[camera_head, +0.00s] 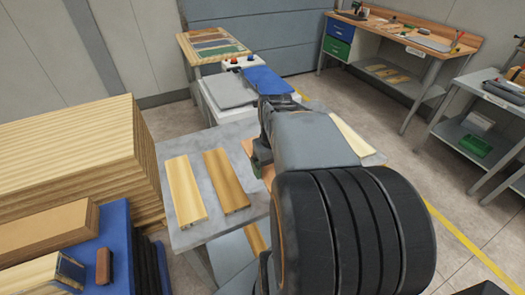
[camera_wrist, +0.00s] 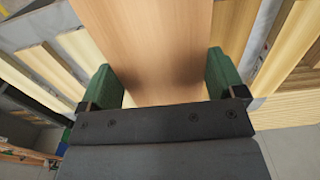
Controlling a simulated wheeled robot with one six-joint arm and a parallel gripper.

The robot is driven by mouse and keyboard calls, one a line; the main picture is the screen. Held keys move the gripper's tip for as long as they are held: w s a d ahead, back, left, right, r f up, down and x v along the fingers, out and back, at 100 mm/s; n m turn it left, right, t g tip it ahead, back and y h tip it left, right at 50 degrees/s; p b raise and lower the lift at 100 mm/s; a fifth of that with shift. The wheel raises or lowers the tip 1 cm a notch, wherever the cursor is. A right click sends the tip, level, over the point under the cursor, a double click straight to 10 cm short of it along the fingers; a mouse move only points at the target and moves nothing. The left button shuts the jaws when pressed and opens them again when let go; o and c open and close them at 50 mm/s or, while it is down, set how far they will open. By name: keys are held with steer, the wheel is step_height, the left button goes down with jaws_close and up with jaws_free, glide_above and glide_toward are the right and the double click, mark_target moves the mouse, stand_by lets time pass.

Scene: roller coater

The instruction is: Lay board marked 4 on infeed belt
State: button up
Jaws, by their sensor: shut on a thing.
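My gripper (camera_wrist: 160,64) is shut on a reddish-brown wooden board (camera_wrist: 150,30), with a green finger at each side edge. No number shows on the board, so I cannot tell if it is the one marked 4. In the head view my gripper (camera_head: 262,155) is over the grey table, mostly hidden by my arm, and only slivers of the held board show. A pale board (camera_head: 185,190) and a browner board (camera_head: 227,180) lie on the table. Beyond stands a low white machine (camera_head: 214,112) with a grey surface and a blue part; I cannot tell which is the infeed belt.
Large timber stacks (camera_head: 70,150) stand at the left, beside a blue-topped stand (camera_head: 115,245). A sample table (camera_head: 190,50) is behind the machine. A workbench (camera_head: 400,30) and a shelf unit (camera_head: 490,100) stand at the right. Floor (camera_head: 370,120) is free between.

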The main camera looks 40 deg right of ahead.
steer(key=w+d+f, duration=0.1)
steer(key=w+f, duration=0.1)
steer(key=w, duration=0.2)
steer(key=w+d+f+p, duration=0.1)
steer(key=w+f, duration=0.2)
steer(key=w, duration=0.1)
steer(key=w+f+p, duration=0.1)
steer(key=w+f, duration=0.2)
steer(key=w, duration=0.1)
steer(key=shift+w+d+f, duration=0.15)
steer(key=shift+d+f, duration=0.1)
steer(key=shift+d, duration=0.15)
steer(key=shift+w+d+f, duration=0.1)
steer(key=shift+w+f, duration=0.3)
steer(key=shift+f, duration=0.25)
steer(key=shift+w+f, duration=0.1)
steer(key=shift+f, duration=1.45)
steer(key=shift+f, duration=0.1)
steer(key=shift+f, duration=0.15)
steer(key=o, duration=0.8)
